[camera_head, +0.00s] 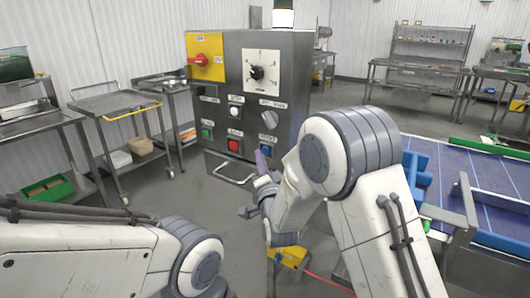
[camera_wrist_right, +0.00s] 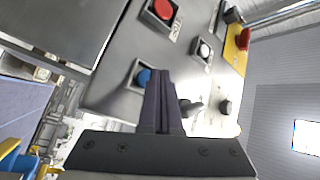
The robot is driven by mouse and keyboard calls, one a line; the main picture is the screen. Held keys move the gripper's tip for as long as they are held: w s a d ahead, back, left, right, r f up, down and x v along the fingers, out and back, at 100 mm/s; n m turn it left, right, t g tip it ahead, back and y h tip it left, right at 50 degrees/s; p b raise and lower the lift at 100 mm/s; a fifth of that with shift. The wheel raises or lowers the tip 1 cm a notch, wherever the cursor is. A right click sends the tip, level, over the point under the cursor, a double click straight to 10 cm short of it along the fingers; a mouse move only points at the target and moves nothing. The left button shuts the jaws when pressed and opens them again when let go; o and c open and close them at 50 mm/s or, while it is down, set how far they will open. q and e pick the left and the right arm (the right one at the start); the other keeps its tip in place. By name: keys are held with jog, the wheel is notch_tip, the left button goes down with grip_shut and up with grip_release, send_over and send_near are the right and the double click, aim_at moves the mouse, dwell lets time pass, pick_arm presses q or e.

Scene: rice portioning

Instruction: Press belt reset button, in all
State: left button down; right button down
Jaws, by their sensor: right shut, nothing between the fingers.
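The grey control panel (camera_head: 284,85) stands at the centre in the head view. Low on its front are a blue button (camera_head: 265,149), a red button (camera_head: 234,145) and a green button (camera_head: 207,133). A white button (camera_head: 236,112) sits above the red one. The labels are too small to read surely. My right gripper (camera_head: 261,158) is shut and empty, its dark fingers just below the blue button. In the right wrist view its fingertips (camera_wrist_right: 158,74) overlap the edge of the blue button (camera_wrist_right: 143,76); I cannot tell whether they touch. My left gripper is out of view.
The panel also carries a black dial (camera_head: 256,72), a grey knob (camera_head: 270,119) and a red switch on a yellow plate (camera_head: 205,57). A metal handle (camera_head: 232,177) juts out below. A blue conveyor belt (camera_head: 475,180) lies right, a steel cart (camera_head: 115,103) left. Open floor lies between.

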jog(key=shift+w+d+b, duration=0.25)
jog(key=shift+w+b, duration=0.1)
jog(key=shift+w+d, duration=0.3)
jog(key=shift+w, duration=0.05)
dwell(0.8)
jog(key=shift+b, duration=0.3)
jog(key=shift+s+a+b, duration=0.35)
jog(key=shift+s+a, duration=0.2)
jog(key=shift+s, duration=0.15)
